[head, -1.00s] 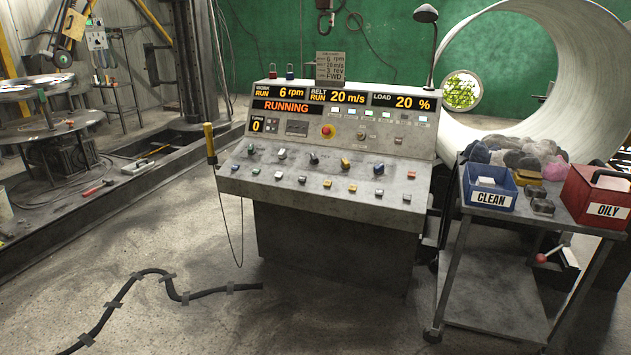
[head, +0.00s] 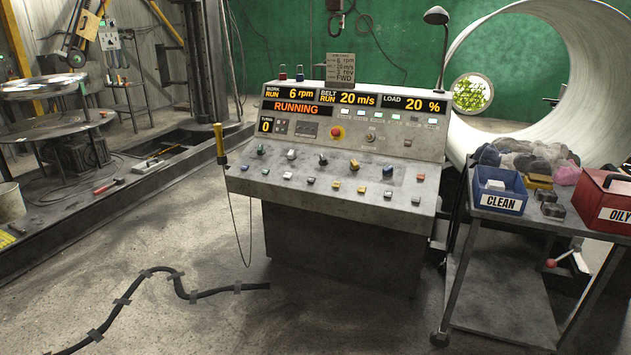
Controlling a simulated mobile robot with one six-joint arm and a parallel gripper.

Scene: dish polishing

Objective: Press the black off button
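The control console (head: 352,195) stands in the middle of the head view, with a sloped panel of coloured buttons and knobs. Its display (head: 296,107) reads RUNNING, with WORK RUN 6 rpm, BELT RUN 20 m/s and LOAD 20 %. A dark knob or button (head: 323,159) sits in the upper row of the sloped panel. Labels are too small to read, so I cannot tell which control is the black off button. A red mushroom button (head: 336,132) sits on the upright panel. My gripper is not in view.
A cart (head: 515,217) at the right, close beside the console, holds a blue CLEAN bin (head: 500,203) and a red OILY box (head: 602,200). A black cable (head: 147,272) is taped to the floor at front left. Floor before the console is open.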

